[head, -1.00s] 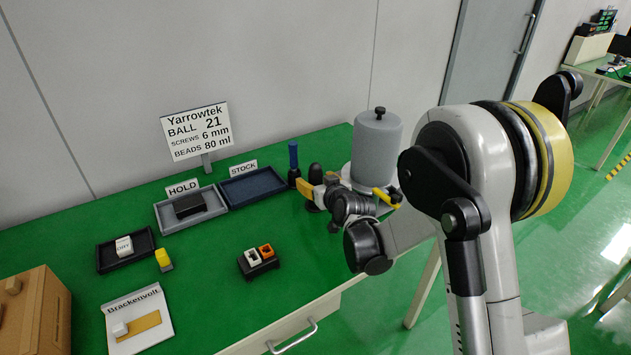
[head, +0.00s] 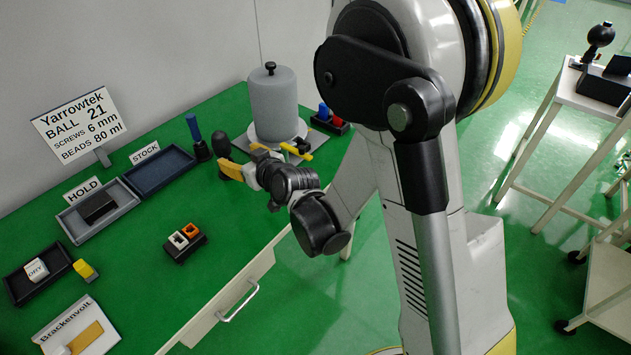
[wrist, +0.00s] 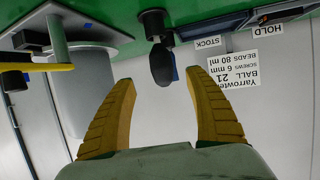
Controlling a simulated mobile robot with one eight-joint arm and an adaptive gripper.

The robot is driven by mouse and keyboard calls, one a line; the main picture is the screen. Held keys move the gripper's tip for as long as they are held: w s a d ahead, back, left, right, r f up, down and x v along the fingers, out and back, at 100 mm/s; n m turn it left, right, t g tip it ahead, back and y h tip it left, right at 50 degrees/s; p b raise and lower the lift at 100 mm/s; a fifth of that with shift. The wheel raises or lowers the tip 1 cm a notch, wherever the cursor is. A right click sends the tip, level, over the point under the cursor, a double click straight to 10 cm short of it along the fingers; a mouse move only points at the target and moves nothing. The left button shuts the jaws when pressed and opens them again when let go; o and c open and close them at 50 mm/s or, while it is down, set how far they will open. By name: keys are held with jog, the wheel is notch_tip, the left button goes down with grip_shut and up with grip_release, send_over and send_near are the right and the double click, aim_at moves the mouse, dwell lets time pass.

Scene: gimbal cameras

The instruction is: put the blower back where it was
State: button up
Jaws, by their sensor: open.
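The blower, as I take it, is a black rounded bulb (head: 221,144) standing on the green table beside a blue-handled tool (head: 194,130). In the upside-down wrist view the black bulb (wrist: 162,66) appears above and between my fingertips, apart from them, with a bit of blue behind it. My gripper (head: 226,170) has yellow fingers and is open and empty, close in front of the bulb. Its spread fingers also show in the wrist view (wrist: 160,85). The lower part of the bulb is partly hidden by its dark base.
A grey canister (head: 273,105) with a yellow lever (head: 296,151) stands right of the bulb. The STOCK tray (head: 150,185) is empty; the HOLD tray (head: 75,222) holds a black block. A small holder (head: 184,246) with white and orange pieces sits nearer the front. A trolley (head: 575,100) stands right.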

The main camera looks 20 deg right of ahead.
jog(key=s+d+r+m+g+h, duration=0.2)
jog(key=s+d+r, duration=0.6)
jog(key=s, duration=0.2)
jog(key=s+d+m+g+h, duration=0.1)
jog(key=s+d, duration=0.3)
jog(key=s, duration=0.5)
jog(key=s+d+m+g+h, duration=0.1)
jog(key=s+d+g+h, duration=0.1)
jog(key=s+d, duration=0.3)
jog(key=s, duration=0.4)
jog(key=shift+s+g, duration=0.25)
jog(key=shift+g, duration=0.15)
